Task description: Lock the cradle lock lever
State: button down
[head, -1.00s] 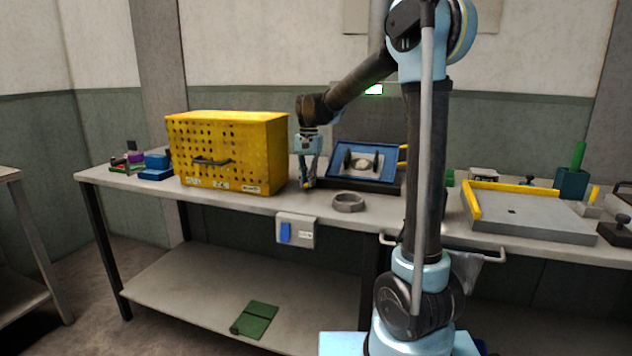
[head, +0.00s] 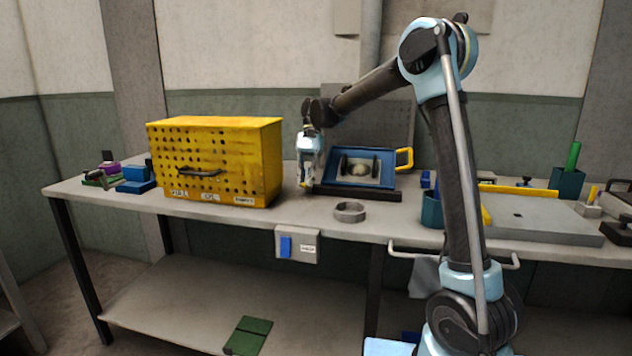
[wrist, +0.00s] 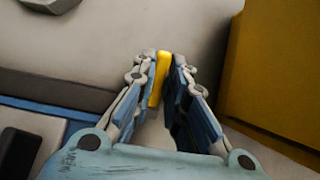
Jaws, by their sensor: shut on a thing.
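The blue cradle (head: 385,170) sits tilted on a dark base (head: 360,193) on the bench, with a pale round-faced piece in it. My gripper (head: 308,186) is low over the bench, between the cradle's left side and the yellow cabinet. In the wrist view my gripper (wrist: 163,66) is shut on a narrow yellow lever (wrist: 157,80), which stands between the fingers. The lever's lower part and its joint to the cradle are hidden. The cradle's blue edge (wrist: 45,112) and dark base (wrist: 50,90) show to the left in the wrist view.
The yellow perforated cabinet (head: 215,165) stands close to the left of my gripper. A grey hexagonal ring (head: 350,211) lies in front of the cradle. A yellow handle (head: 404,158) sticks out at the cradle's right. A switch box (head: 298,245) hangs at the bench's front edge.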

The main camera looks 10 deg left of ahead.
jog(key=shift+w, duration=0.1)
dwell(0.3)
jog(key=c, duration=1.6)
grip_release()
jog(key=shift+r, duration=0.1)
jog(key=v, duration=1.2)
jog(key=shift+w, duration=0.1)
